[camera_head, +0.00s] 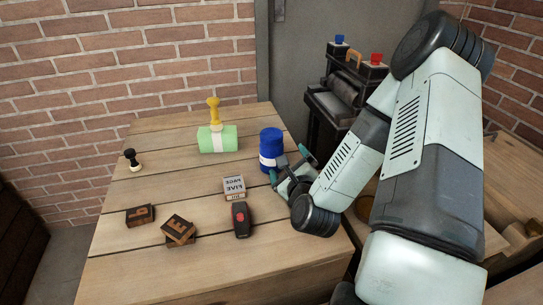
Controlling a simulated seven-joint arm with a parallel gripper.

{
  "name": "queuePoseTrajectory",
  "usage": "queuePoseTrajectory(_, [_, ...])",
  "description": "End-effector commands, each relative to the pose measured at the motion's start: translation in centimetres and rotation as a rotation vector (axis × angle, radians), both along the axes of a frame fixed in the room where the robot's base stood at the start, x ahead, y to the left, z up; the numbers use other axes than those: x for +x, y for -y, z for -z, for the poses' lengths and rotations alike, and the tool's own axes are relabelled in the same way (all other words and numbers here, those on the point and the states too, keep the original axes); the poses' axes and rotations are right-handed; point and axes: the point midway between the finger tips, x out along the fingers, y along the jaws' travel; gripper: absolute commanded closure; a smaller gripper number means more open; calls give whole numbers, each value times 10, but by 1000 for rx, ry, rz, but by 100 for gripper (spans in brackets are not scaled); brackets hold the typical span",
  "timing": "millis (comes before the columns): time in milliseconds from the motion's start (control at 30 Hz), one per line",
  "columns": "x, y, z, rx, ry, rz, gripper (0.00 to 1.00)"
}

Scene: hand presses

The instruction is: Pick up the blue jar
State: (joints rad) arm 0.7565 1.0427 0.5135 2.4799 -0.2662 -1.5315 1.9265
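The blue jar (270,143) stands upright near the right edge of the wooden table (119,250). It is a blue cylinder with a white band low on its side. My gripper (287,165) comes in from the right, low beside the jar. Its two fingers are spread apart, and nothing shows held between them. Part of the gripper overlaps the jar's lower right side in the picture. I cannot tell whether it touches the jar.
A small box (234,187), a black-and-red object (241,220), wooden blocks (179,230) and a black-handled stamp (131,160) lie nearer. A dark press (333,99) stands behind.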

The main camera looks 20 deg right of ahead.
Motion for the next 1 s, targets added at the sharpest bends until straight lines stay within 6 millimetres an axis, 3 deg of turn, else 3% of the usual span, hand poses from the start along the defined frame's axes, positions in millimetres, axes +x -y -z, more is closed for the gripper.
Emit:
queuePoseTrajectory(67, [-3, -13, 5, 183, 43, 10, 1])
queuePoseTrajectory(200, [-4, -29, -4, 485, 151, 34, 1])
queuePoseTrajectory(333, [-3, -34, -14, 643, 219, 49, 1])
queuePoseTrajectory(667, [25, -33, -18, 684, 242, 50, 1])
queuePoseTrajectory(1000, [69, -30, -17, 682, 240, 50, 1])
